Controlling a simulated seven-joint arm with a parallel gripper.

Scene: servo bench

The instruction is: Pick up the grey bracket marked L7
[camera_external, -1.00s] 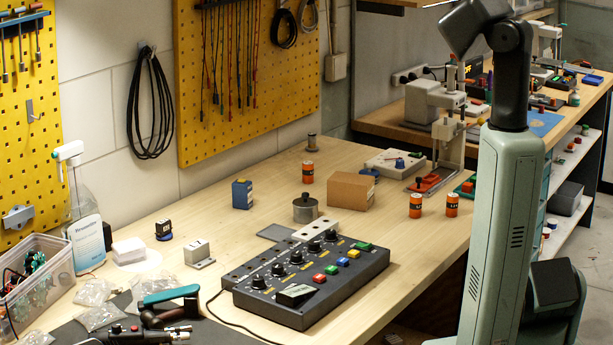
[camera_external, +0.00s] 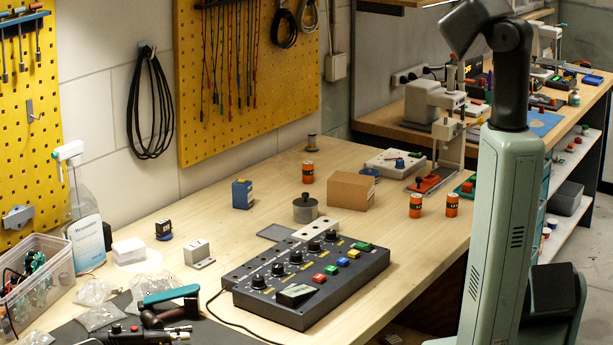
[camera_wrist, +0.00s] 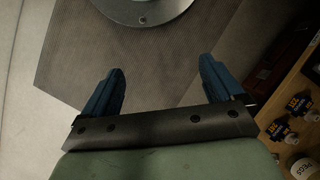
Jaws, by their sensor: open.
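A small light-grey bracket (camera_external: 198,254) stands on the wooden bench, left of the dark control box, in the external view. It has an upright block with a dark mark too small to read and a flat foot to its right. My gripper (camera_wrist: 162,68) shows only in the wrist view, with two blue fingers spread wide and nothing between them. Beyond them is a grey ribbed surface with a round metal plate at the top. The bracket is not in the wrist view, and my gripper is out of the external view, so their distance cannot be told.
The control box (camera_external: 305,281) with knobs and coloured buttons lies right of the bracket. A clear bin (camera_external: 38,283), a spray bottle (camera_external: 86,232) and a tool with a teal handle (camera_external: 170,296) are to the left. A cardboard box (camera_external: 351,191) and orange cans (camera_external: 416,206) stand farther back.

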